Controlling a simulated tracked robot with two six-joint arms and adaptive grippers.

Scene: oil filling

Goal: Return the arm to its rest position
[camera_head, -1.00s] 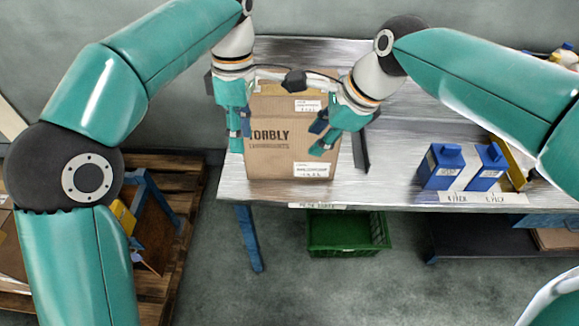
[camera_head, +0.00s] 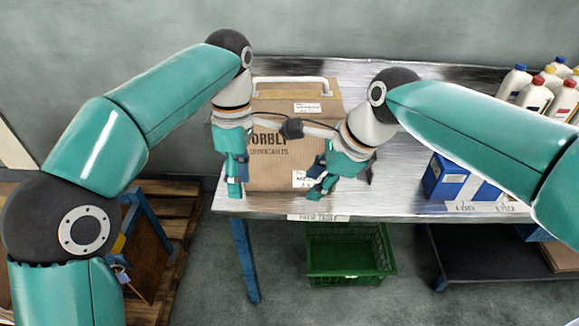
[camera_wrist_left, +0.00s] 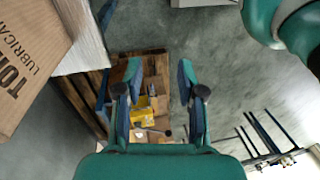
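My left gripper (camera_head: 236,188) hangs fingers-down at the left edge of the cardboard box in the head view. In the left wrist view the left gripper (camera_wrist_left: 158,82) is open with nothing between its fingers; the floor and pallet show beyond. My right gripper (camera_head: 316,182) is by the lower right front of the box, its fingers apart and empty. Both arms are bent, reaching in from the sides. The cardboard box (camera_head: 275,168) stands upright on the table, lettered for lubricants; it also shows at the left of the left wrist view (camera_wrist_left: 28,62).
The metal table (camera_head: 400,190) carries blue cartons (camera_head: 446,178) and several white bottles (camera_head: 535,95) at the right. A green crate (camera_head: 345,262) sits below. A wooden pallet (camera_head: 175,225) lies at the left. The floor in front is mostly clear.

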